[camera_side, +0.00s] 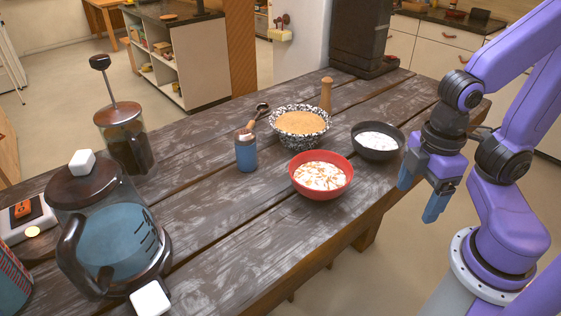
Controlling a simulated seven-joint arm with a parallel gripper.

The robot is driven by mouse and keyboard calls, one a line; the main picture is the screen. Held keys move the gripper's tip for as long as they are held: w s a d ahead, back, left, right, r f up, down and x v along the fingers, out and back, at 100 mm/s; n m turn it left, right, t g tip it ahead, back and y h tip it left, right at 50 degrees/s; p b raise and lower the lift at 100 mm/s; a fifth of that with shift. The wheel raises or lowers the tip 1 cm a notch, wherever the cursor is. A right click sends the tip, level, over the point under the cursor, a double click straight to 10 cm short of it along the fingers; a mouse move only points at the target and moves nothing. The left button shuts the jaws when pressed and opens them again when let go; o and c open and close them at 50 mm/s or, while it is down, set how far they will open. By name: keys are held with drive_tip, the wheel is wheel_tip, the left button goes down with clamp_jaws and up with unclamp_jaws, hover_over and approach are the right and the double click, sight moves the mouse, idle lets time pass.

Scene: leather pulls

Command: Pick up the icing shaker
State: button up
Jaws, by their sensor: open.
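The shaker shows almost whole.
A speckled bowl (301,140) of tan food and a wooden mill (326,95) stand behind the red bowl. A dark-tipped utensil (262,107) is behind the shaker. A glass jug (110,245) and French press (125,140) stand left. Bare planks lie in front of the shaker.

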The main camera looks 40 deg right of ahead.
wheel_tip(320, 180, up, 11)
drive_tip(key=n+t+h, duration=0.5)
drive_tip(key=n+h, duration=0.5)
drive_tip(key=h, duration=0.3)
hover_over(242, 157)
drive_tip(key=s+a, duration=0.1)
drive_tip(key=a, duration=0.2)
drive_tip(key=f, duration=1.2)
drive_tip(key=shift+s+d+f, duration=0.1)
drive_tip(key=shift+d+f, duration=0.05)
drive_tip(key=shift+d, duration=0.05)
drive_tip(key=shift+d+f, duration=0.15)
drive_tip(key=shift+f, duration=0.1)
drive_tip(key=shift+w+x, duration=0.15)
drive_tip(key=shift+x, duration=1.65)
drive_tip(key=shift+w+x, duration=0.15)
drive_tip(key=shift+x, duration=1.65)
drive_tip(key=c, duration=1.1)
